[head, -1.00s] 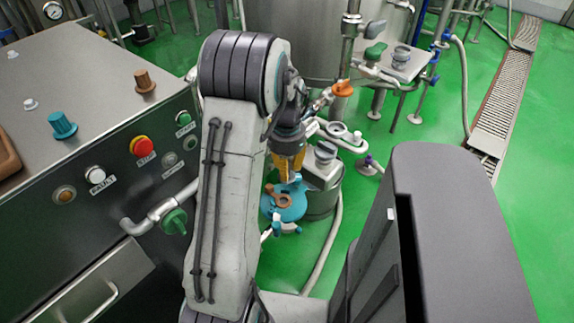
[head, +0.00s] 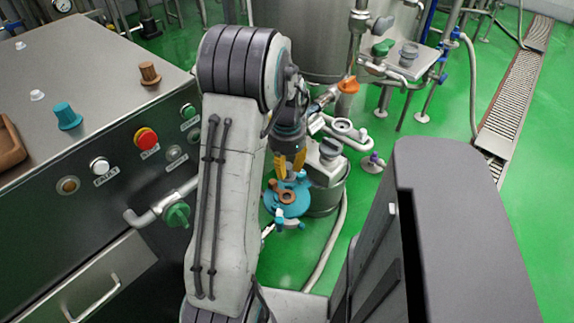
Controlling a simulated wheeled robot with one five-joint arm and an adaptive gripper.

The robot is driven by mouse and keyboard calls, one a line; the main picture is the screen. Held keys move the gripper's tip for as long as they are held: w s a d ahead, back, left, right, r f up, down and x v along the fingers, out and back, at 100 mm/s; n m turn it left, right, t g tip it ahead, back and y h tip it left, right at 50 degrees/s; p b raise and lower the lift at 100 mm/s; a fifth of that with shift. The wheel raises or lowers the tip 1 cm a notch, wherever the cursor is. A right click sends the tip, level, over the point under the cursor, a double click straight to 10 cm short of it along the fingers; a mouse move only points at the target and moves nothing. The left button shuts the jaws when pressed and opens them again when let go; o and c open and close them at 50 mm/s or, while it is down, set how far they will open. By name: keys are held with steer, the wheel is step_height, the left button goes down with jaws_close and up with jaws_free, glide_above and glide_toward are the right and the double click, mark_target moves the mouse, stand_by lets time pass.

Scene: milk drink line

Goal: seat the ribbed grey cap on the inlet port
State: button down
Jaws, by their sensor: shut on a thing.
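My gripper (head: 291,172) has yellow fingers and points down above a round blue-teal piece (head: 272,203) right of the steel cabinet. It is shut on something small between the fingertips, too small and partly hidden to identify. A grey ribbed cap-like piece (head: 330,148) sits on a steel vessel just right of the gripper. Another grey ribbed piece (head: 409,53) stands on a small steel table at the back. A pale pipe fitting with a round grey opening (head: 342,125) lies behind the gripper. I cannot tell for sure which is the inlet port.
A brown ring-shaped piece (head: 287,197) lies on the blue-teal piece, below the fingers. The control cabinet (head: 60,150) with knobs stands at the left. An orange handle (head: 348,85) and a large tank (head: 310,40) are behind. Green floor (head: 450,120) is open at the right.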

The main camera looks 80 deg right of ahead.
mark_target(287, 196)
steer(key=shift+f+b, duration=3.05)
steer(key=shift+f, duration=1.15)
steer(key=shift+f+b, duration=0.4)
steer(key=shift+f, duration=0.05)
steer(key=c, duration=1)
jaws_free()
step_height(287, 196, up, 12)
steer(key=shift+a, duration=0.1)
